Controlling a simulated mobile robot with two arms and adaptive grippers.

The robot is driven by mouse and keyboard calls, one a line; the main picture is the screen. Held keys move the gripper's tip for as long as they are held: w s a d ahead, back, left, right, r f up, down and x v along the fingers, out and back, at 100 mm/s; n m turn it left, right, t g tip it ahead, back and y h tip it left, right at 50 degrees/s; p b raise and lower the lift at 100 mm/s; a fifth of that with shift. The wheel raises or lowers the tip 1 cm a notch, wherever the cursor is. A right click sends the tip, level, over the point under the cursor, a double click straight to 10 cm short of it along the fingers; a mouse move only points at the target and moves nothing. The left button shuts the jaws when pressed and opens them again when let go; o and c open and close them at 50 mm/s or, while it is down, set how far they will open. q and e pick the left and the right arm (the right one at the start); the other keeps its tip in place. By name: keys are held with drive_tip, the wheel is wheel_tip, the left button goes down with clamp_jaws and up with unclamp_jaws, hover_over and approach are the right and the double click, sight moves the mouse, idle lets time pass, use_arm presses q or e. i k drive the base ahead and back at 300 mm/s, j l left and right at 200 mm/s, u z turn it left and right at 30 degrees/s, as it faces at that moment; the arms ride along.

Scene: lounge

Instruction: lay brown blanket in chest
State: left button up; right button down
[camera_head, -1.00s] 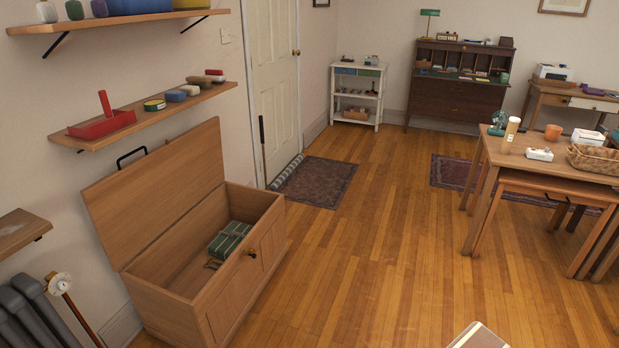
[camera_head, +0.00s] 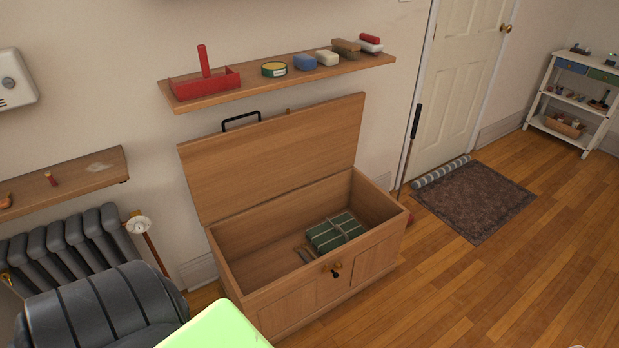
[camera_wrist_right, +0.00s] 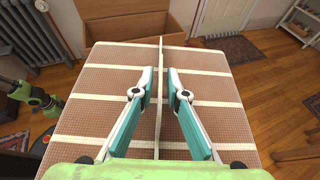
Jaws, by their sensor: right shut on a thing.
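The wooden chest (camera_head: 290,300) stands against the wall in the head view with its lid raised. Part of the chest (camera_wrist_right: 185,12) also shows at the top of the right wrist view, beyond the blanket. The brown blanket (camera_wrist_right: 95,100), checked with cream stripes, fills the middle of the right wrist view as a flat folded block. My right gripper (camera_wrist_right: 160,85) is shut on the blanket, with a thin upright ridge between its fingers. The blanket and right gripper are not visible in the head view. My left gripper is not in clear view.
A green striped bundle tied with string (camera_head: 336,232) lies inside the chest toward the right; bare floor shows at its left. A shelf with several items (camera_head: 290,78) hangs above the lid. A radiator (camera_head: 70,245) stands left. A dark rug (camera_head: 475,200) lies right.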

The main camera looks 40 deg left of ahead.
sight(269, 280)
drive_tip(key=i+u, duration=0.4)
drive_tip(key=i+l+u, duration=0.35)
drive_tip(key=i, duration=0.25)
drive_tip(key=i+l+u, duration=0.6)
drive_tip(key=u, duration=0.2)
drive_tip(key=i+l+u, duration=0.2)
drive_tip(key=u, duration=0.25)
drive_tip(key=i+l+u, duration=0.1)
drive_tip(key=l+u, duration=0.3)
drive_tip(key=i+l+u, duration=0.1)
drive_tip(key=l+u, duration=0.15)
drive_tip(key=u, duration=0.15)
